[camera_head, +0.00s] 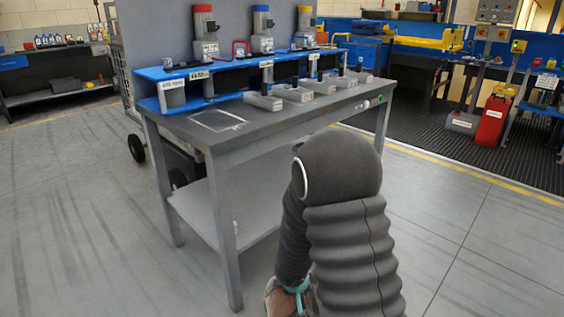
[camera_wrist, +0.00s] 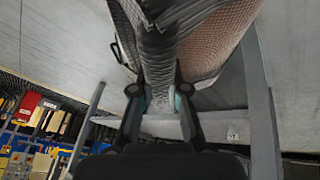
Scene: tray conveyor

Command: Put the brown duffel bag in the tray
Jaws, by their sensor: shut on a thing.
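The brown duffel bag (camera_head: 278,300) shows only in part at the bottom edge of the head view, beside my dark arm. In the wrist view the bag (camera_wrist: 218,38) fills the top, with brown mesh-like fabric and a dark grey strap or folded part. My gripper (camera_wrist: 160,98) is shut on this grey part, with one finger on each side. The rest of the bag is cut off by the frame. I cannot pick out the task's tray for certain in either view.
A grey workbench (camera_head: 300,125) with a lower shelf stands just ahead of my arm. A pale rectangular outline (camera_head: 216,121) marks its bare left end. Several small grey units line its right part, below a blue shelf (camera_head: 180,72). Open floor (camera_head: 80,210) lies to the left.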

